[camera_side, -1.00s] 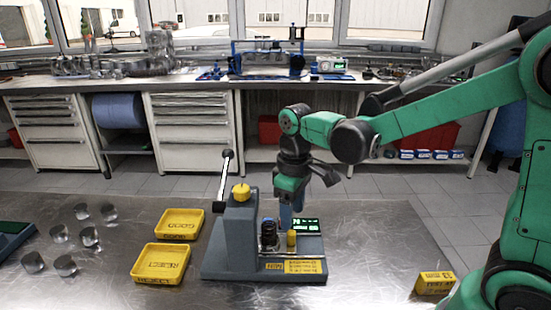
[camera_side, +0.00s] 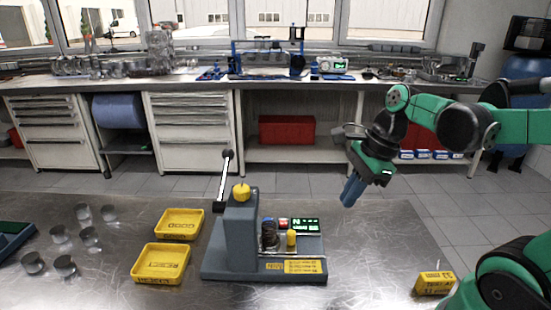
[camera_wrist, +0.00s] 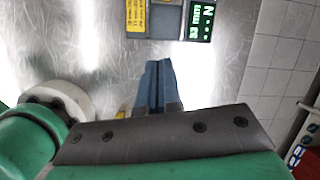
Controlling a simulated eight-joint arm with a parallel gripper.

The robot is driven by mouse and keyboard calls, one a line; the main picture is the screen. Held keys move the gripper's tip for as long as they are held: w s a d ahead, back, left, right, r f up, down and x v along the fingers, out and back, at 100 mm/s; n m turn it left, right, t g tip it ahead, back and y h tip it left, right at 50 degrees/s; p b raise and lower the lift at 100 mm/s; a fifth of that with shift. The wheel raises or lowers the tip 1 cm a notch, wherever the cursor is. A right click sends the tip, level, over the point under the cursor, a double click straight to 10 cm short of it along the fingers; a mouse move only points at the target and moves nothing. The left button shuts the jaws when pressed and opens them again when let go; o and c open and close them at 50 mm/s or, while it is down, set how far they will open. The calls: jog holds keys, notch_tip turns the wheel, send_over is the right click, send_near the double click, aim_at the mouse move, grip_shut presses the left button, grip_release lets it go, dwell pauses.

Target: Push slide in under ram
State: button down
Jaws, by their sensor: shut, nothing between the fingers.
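The grey spring tester (camera_side: 240,235) stands on the steel bench, with a yellow knob (camera_side: 241,192) on its column and a black-handled lever (camera_side: 225,180) raised at the left. A dark coil spring (camera_side: 269,234) stands upright on its base, close to the column. A short yellow post (camera_side: 291,238) stands just right of the spring. Whether the spring is directly under the ram is unclear. My gripper (camera_side: 346,203) is shut and empty, in the air right of the tester. Its blue fingers (camera_wrist: 157,63) show together in the wrist view, with the tester's right end (camera_wrist: 165,22) ahead.
A lit green display (camera_side: 304,225) sits behind the post. Yellow GOOD (camera_side: 162,228) and REJECT (camera_side: 138,272) trays lie left of the tester. Several metal cylinders (camera_side: 58,234) stand farther left. A yellow box (camera_side: 434,283) is at front right.

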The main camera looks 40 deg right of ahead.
aim_at(279, 241)
jog(key=f+m, duration=0.1)
jog(key=f, duration=0.2)
jog(key=w+a+f+m, duration=0.1)
jog(key=f+m, duration=0.1)
jog(key=f, duration=0.1)
jog(key=w+f+m, duration=0.1)
jog(key=f, duration=0.2)
jog(key=shift+a+m+t, duration=0.3)
jog(key=shift+w+a, duration=0.65)
jog(key=shift+w, duration=0.15)
jog(key=shift+w+a, duration=0.6)
jog(key=shift+w, duration=0.2)
jog(key=shift+w+a, duration=1.85)
